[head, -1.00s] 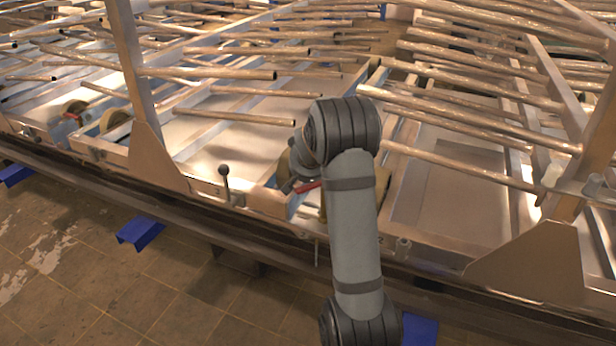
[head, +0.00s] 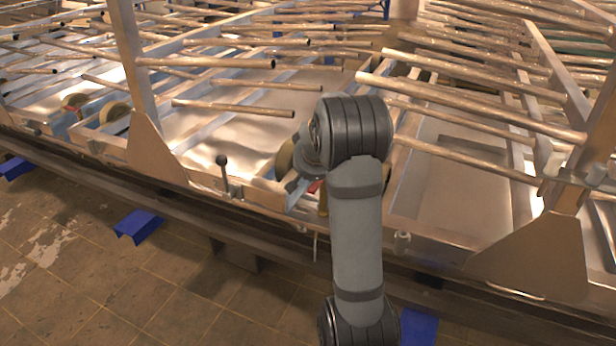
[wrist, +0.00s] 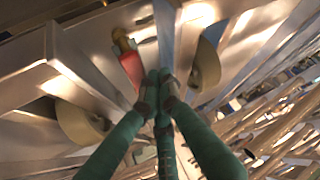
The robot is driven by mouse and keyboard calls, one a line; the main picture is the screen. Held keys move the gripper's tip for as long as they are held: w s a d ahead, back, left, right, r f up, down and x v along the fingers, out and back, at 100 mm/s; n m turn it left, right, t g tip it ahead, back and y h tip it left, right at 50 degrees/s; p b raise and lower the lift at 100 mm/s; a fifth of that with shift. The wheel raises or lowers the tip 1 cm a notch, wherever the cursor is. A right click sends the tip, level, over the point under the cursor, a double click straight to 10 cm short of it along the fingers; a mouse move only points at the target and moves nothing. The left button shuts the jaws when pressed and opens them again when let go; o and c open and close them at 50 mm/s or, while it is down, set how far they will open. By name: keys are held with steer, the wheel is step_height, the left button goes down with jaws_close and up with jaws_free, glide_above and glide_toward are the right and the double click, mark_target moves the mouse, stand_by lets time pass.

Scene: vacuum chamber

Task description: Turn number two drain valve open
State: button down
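The valve has a red handle (wrist: 131,67) and a brass-coloured body (wrist: 122,40), seen in the upper middle of the wrist view. In the head view only a small red piece of the handle (head: 315,187) shows beside my arm. My gripper (wrist: 159,88) has green fingers with their tips drawn together beside the handle's lower end. Nothing is seen held between them. I cannot tell whether the left fingertip touches the handle. In the head view my gripper is hidden behind my arm. No number is readable on the valve.
A metal frame with rows of pipes (head: 250,108) surrounds the valve. Rollers flank it in the wrist view (wrist: 206,65). A ball-topped lever (head: 222,172) stands left of my arm. A plate-footed post (head: 150,150) rises farther left. The tiled floor (head: 90,270) in front is mostly clear.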

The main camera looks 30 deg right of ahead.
mark_target(318, 184)
steer(key=shift+s+d+f, duration=0.2)
steer(key=shift+s+d, duration=0.1)
steer(key=shift+s, duration=0.15)
steer(key=s+d+r+p, duration=0.3)
steer(key=s+r+p, duration=0.1)
steer(key=r, duration=0.4)
steer(key=shift+s+p, duration=0.25)
steer(key=shift+p, duration=0.3)
steer(key=shift+r, duration=0.1)
steer(key=w+f+b, duration=0.1)
steer(key=w+a+f+b, duration=0.1)
steer(key=f, duration=0.1)
steer(key=w+a+f+b, duration=0.1)
steer(key=f, duration=0.1)
steer(key=shift+f+b, duration=0.2)
steer(key=shift+b, duration=0.1)
steer(key=shift+w+a+f+b, duration=0.3)
steer(key=shift+w+a+f, duration=0.05)
steer(key=shift+w+f, duration=0.2)
stand_by(0.9)
